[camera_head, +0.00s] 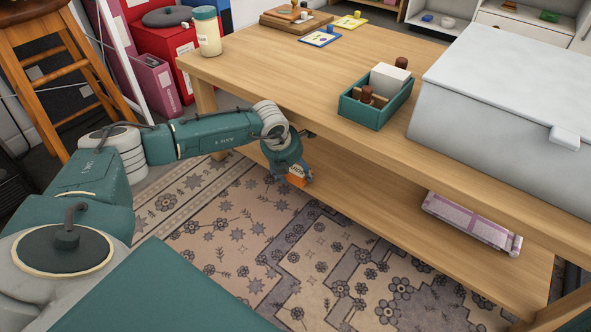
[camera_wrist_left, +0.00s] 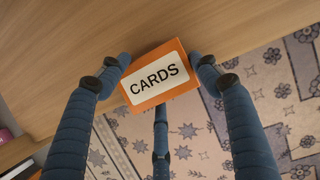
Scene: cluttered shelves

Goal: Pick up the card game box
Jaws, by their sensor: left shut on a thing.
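The card game box is orange with a white label reading "CARDS" (camera_wrist_left: 158,80). In the left wrist view it sits between the fingers of my left gripper (camera_wrist_left: 162,78), which are shut on it from both sides, with a third finger below. In the head view, the box (camera_head: 296,180) shows as a small orange patch at the end of my left arm. My left gripper (camera_head: 300,172) is there by the front edge of the table's lower shelf, below the tabletop. Most of the fingers are hidden there. I cannot tell whether the box touches the shelf. My right gripper is out of view.
The wooden table (camera_head: 290,75) has its top close above my left gripper. On it stand a green tray (camera_head: 374,113), a large white box (camera_head: 505,95) and a jar (camera_head: 207,32). A purple-and-white package (camera_head: 470,222) lies on the lower shelf (camera_head: 400,215). A patterned rug (camera_head: 230,230) lies in front.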

